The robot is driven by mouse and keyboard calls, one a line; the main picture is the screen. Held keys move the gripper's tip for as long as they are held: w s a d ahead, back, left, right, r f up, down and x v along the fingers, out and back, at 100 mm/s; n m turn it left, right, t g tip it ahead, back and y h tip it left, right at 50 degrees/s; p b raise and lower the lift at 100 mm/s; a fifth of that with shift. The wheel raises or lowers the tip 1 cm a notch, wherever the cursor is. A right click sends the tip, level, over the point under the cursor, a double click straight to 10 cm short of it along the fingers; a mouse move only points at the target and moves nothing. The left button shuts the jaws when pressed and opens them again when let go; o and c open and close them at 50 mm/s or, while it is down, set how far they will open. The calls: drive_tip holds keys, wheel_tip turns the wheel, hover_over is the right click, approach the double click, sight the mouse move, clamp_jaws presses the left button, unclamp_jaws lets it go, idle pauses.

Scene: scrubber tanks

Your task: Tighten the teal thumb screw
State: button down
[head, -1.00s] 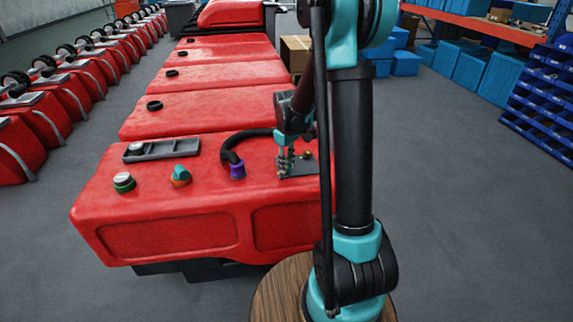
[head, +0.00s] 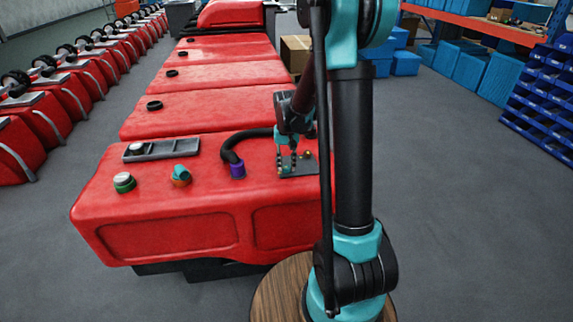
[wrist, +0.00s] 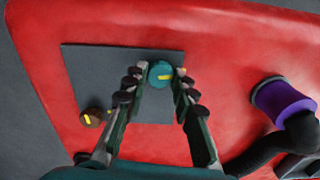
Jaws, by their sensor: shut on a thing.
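The teal thumb screw (wrist: 159,70) sits on a dark grey plate (wrist: 90,70) fixed to the red tank. A yellow mark on its head points right and slightly down in the wrist view. Another small yellow mark shows just right of it, by the right fingertip. My gripper (wrist: 159,74) is shut on the screw, one finger on each side. In the head view my gripper (head: 287,168) is over the plate (head: 300,173), and I cannot make out the teal screw there.
A brown thumb screw (wrist: 91,118) with a yellow mark is on the plate's lower left corner. A hose with a purple collar (wrist: 285,100) stands to the right.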

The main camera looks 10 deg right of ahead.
sight(287, 167)
drive_tip(key=shift+m, duration=0.6)
drive_tip(key=c, duration=1.2)
unclamp_jaws()
drive_tip(key=shift+r, duration=0.15)
wheel_tip(287, 167, up, 12)
drive_tip(key=shift+f, duration=0.1)
drive_tip(key=shift+s, duration=0.1)
drive_tip(key=s+d+f+n+t, duration=0.1)
drive_tip(key=s+f, duration=0.2)
drive_tip(key=s, duration=0.4)
drive_tip(key=s+d+f+n+t, duration=0.1)
drive_tip(key=s+f, duration=0.2)
drive_tip(key=s, duration=0.5)
drive_tip(key=s+d+f+t, duration=0.2)
drive_tip(key=s+f, duration=0.2)
drive_tip(key=s, duration=0.3)
drive_tip(key=shift+s+d+f+n, duration=0.1)
drive_tip(key=shift+s+n, duration=0.15)
drive_tip(key=shift+n, duration=0.15)
